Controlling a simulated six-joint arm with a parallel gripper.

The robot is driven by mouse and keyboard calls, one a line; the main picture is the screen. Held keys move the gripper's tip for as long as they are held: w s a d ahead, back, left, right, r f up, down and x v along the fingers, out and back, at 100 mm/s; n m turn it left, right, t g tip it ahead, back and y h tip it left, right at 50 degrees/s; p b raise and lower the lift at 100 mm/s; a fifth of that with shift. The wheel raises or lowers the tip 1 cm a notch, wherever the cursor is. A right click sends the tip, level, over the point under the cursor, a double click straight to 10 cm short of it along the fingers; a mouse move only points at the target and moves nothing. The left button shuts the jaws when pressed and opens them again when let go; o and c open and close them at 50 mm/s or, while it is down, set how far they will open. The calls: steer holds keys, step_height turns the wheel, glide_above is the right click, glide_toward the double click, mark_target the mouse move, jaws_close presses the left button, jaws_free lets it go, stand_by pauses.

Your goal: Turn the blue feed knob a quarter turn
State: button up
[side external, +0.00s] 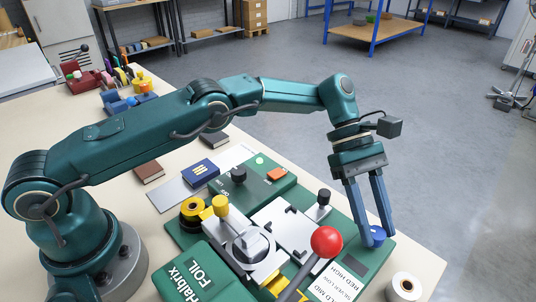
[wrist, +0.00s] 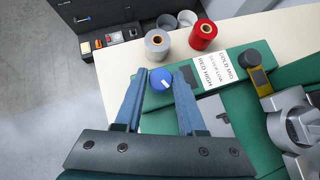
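The blue feed knob (side external: 377,236) sits on the green machine's right end in the side external view. In the wrist view the knob (wrist: 158,78) shows from above, with a short white mark on its top. My gripper (side external: 376,240) points down over it, one finger on either side. In the wrist view my gripper (wrist: 160,74) is open, its fingertips flanking the knob with a small gap visible on each side. I cannot tell exactly how low the tips are against the knob.
A red ball-topped lever (side external: 326,242) stands left of my gripper. A white label card (side external: 336,282) lies on the machine near the knob. A white roll (side external: 404,287) stands near the table edge, and a red roll (wrist: 203,35) is close by in the wrist view.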

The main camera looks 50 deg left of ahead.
steer(key=o, duration=0.3)
steer(key=shift+n+t, duration=0.4)
steer(key=shift+n, duration=0.1)
